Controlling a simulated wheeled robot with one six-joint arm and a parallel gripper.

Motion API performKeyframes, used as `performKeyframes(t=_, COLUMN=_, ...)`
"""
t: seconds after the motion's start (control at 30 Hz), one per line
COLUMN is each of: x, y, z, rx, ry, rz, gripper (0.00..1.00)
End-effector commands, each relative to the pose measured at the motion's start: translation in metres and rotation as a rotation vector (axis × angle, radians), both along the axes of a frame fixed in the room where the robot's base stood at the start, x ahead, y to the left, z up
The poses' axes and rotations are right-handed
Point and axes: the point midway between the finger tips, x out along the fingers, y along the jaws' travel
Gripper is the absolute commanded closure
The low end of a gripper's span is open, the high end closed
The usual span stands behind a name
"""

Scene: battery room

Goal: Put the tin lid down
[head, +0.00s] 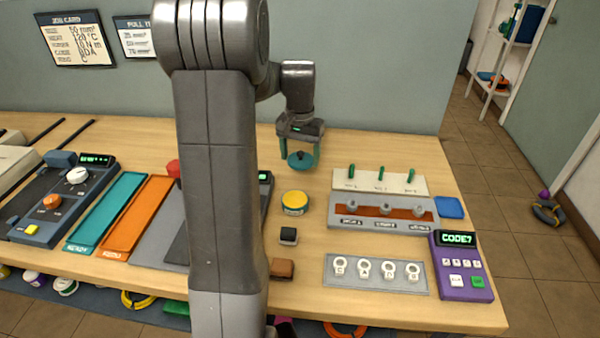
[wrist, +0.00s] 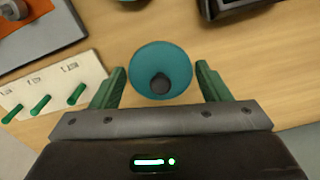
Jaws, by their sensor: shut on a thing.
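The tin lid (head: 301,161) is a round teal disc with a dark knob, seen from above in the wrist view (wrist: 148,62). My gripper (head: 299,155) is shut on it, with a green finger on either side; its fingers also show in the wrist view (wrist: 162,88). The lid is at the fingertips, over the back part of the wooden bench (head: 330,150). I cannot tell how far it is above the bench top. A round yellow tin (head: 295,202) stands on the bench in front of the gripper, apart from the lid.
A white board with green pegs (head: 380,182), a grey rack (head: 383,212) and a purple keypad (head: 461,266) are to the right. Small black (head: 288,236) and brown (head: 283,268) blocks lie in front. Bare bench shows around the gripper. My arm hides part of the middle.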

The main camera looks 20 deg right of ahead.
Motion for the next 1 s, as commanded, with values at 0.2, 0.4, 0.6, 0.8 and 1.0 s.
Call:
performKeyframes(t=0.2, x=0.0, y=0.0, z=-0.02, rx=0.001, ry=0.001, rz=0.0, gripper=0.51)
performKeyframes(t=0.4, x=-0.001, y=0.0, z=-0.047, rx=0.001, ry=0.002, rz=0.0, gripper=0.51)
performKeyframes(t=0.6, x=0.0, y=0.0, z=-0.053, rx=-0.001, ry=-0.001, rz=0.0, gripper=0.51)
performKeyframes(t=0.8, x=0.0, y=0.0, z=-0.056, rx=0.0, ry=0.0, rz=0.0, gripper=0.51)
performKeyframes(t=1.0, x=0.0, y=0.0, z=-0.055, rx=-0.001, ry=-0.001, rz=0.0, gripper=0.08)
